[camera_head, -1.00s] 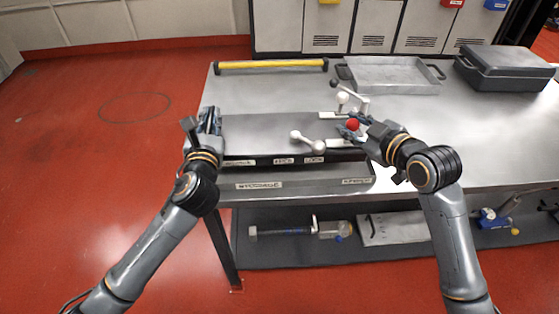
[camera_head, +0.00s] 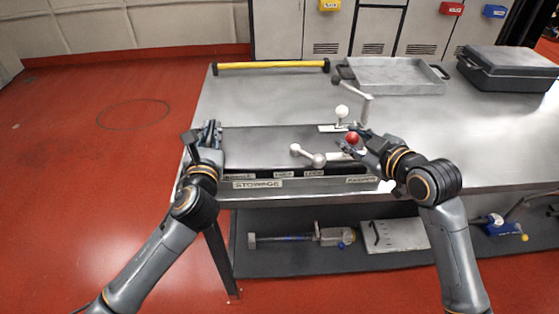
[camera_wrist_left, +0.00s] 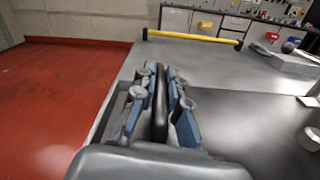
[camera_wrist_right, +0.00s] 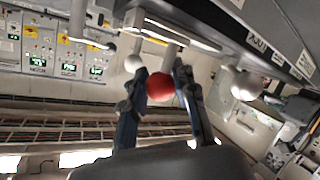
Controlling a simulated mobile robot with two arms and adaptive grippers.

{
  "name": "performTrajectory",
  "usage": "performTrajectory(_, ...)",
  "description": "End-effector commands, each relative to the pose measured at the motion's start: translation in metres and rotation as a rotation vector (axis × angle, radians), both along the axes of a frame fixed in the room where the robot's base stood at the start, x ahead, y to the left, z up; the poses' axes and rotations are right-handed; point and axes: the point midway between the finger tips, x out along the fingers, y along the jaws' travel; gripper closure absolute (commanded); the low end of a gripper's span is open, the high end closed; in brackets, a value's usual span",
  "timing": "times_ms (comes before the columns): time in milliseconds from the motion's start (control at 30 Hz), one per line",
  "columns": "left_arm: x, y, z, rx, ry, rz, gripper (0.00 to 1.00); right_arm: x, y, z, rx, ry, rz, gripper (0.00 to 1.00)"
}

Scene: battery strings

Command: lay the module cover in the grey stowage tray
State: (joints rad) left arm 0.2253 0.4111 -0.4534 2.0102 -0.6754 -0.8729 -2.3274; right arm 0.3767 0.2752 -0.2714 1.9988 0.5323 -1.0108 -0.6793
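The grey stowage tray (camera_head: 430,89) is at the back right of the bench and looks empty in the head view. A wide dark panel (camera_head: 262,141), which I take for the module cover though I cannot be sure, lies at the bench's front edge. My left gripper (camera_head: 208,132) is at its left end; the left wrist view shows its fingers (camera_wrist_left: 162,88) close on both sides of a black bar handle (camera_wrist_left: 160,112). My right gripper (camera_head: 354,144) is at the panel's right end, its fingers (camera_wrist_right: 158,82) against both sides of a red ball knob (camera_wrist_right: 161,87).
White-knobbed levers (camera_head: 308,155) stand beside my right gripper. A yellow bar (camera_head: 270,66) lies along the back left; a black case (camera_head: 510,68) is at the back right. A light plate (camera_head: 400,235) and tools lie on the lower shelf.

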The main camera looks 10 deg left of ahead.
Motion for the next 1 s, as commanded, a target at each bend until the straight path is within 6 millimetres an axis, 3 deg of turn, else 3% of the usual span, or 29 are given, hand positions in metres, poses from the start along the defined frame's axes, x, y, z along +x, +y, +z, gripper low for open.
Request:
performTrajectory(33, 0.000, 0.003, 0.001, 0.002, 0.000, 0.008, 0.77, 0.001, -0.003, 0.000, -0.005, -0.001, -0.005, 0.63)
performTrajectory(100, 0.000, 0.003, 0.001, 0.002, 0.001, 0.007, 0.65, 0.001, -0.002, 0.000, -0.004, 0.000, -0.004, 0.50)
performTrajectory(467, -0.004, 0.000, 0.000, 0.001, 0.002, 0.001, 0.65, 0.000, -0.001, 0.001, -0.002, 0.001, -0.001, 0.50)
performTrajectory(567, -0.015, -0.002, 0.000, 0.001, 0.001, 0.000, 0.65, 0.000, 0.000, 0.001, -0.001, 0.001, -0.001, 0.50)
performTrajectory(1000, -0.100, -0.016, 0.000, 0.000, 0.004, 0.002, 0.65, 0.000, 0.000, 0.001, -0.001, 0.001, -0.001, 0.50)
